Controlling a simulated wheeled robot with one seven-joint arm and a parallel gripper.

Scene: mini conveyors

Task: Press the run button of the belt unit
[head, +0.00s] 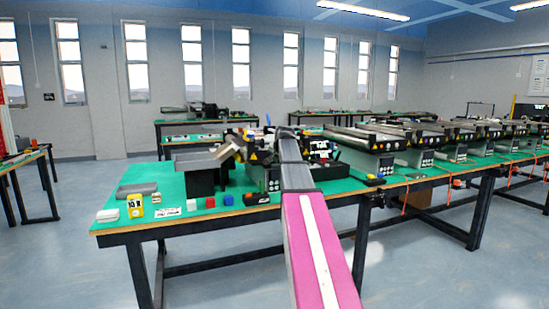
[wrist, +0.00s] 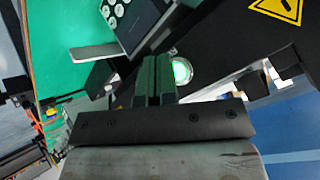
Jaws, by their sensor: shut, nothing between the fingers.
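The belt unit (head: 262,172) stands on the green-topped bench in the head view, a dark housing with yellow warning signs, partly behind my arm. In the wrist view, a round button (wrist: 182,71) glows pale green on its dark housing; I take it as the run button. My gripper (wrist: 155,62) is shut and empty, with its fingertips just left of the button and overlapping its left edge in this view. Whether they touch it, I cannot tell.
A panel with several round white buttons (wrist: 118,12) lies up-left of my fingers, and a yellow warning sign (wrist: 278,8) is at upper right.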

